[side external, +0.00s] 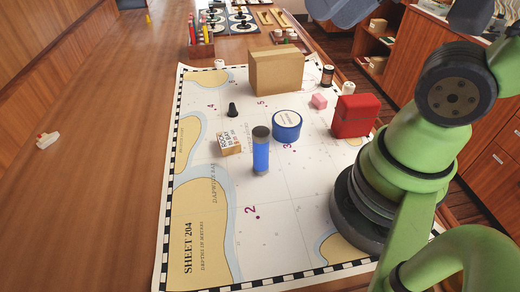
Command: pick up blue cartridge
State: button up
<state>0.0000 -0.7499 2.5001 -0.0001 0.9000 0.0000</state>
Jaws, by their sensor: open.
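The blue cartridge (261,157) stands upright on the chart near the middle of the side external view. It is a slim cylinder with a blue body, a dark grey cap and a grey lower end. Nothing holds it, and its visible side is unobstructed. My gripper is not in view; only green and grey parts of my arm show at the right and along the top edge.
The chart (285,225) covers the table. A blue tape roll (287,126) stands close behind the cartridge to the right, a small lettered box (230,145) to the left. The front is clear.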

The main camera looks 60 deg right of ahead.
jog(key=o, duration=0.4)
jog(key=shift+o, duration=0.2)
jog(key=n+g+h, duration=0.1)
jog(key=n+g, duration=0.1)
jog(key=g, duration=0.3)
send_over(261, 131)
jog(key=s, duration=0.1)
jog(key=s+d+x, duration=0.1)
jog(key=s+x, duration=0.1)
jog(key=x, duration=0.7)
jog(key=f, duration=0.3)
jog(key=w+f+n+g, duration=0.1)
jog(key=f, duration=0.3)
jog(key=f+g+h, duration=0.1)
jog(key=f, duration=0.2)
jog(key=shift+w+d+f+n, duration=0.1)
jog(key=shift+w+f+n, duration=0.15)
jog(key=shift+w+n, duration=0.1)
jog(key=shift+s+a+f, duration=0.1)
jog(key=shift+a+f, duration=0.05)
jog(key=shift+f, duration=1.25)
jog(key=shift+s+a+f, duration=0.1)
jog(key=shift+f, duration=1.35)
